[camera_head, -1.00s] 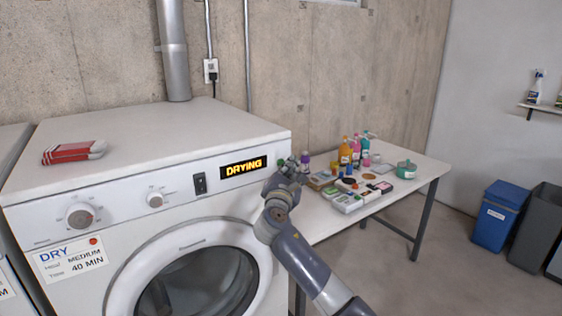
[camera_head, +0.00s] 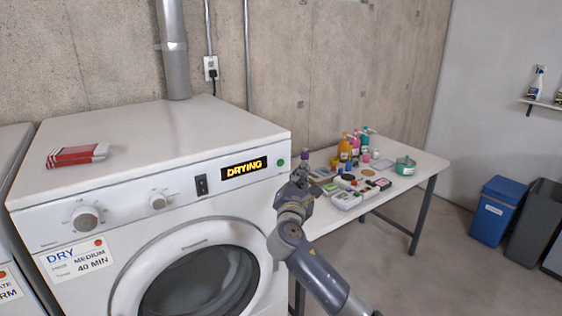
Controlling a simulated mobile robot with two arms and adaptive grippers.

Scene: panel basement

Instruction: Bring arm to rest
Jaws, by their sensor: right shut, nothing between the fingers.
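My right gripper (camera_head: 303,172) is shut and empty. It is raised in front of the left end of the table, to the right of the dryer (camera_head: 170,150) and apart from its front panel as far as I can tell. The dryer's display (camera_head: 244,169) reads DRYING, and a green button (camera_head: 281,163) shows to the right of it. The dryer's round door (camera_head: 130,302) is shut. My left gripper is not in view.
A table (camera_head: 425,170) with several bottles (camera_head: 346,148) and small items stands behind my right arm. A red and white pack (camera_head: 77,155) lies on the dryer. Bins (camera_head: 498,210) stand at the right; open floor (camera_head: 440,260) lies before them.

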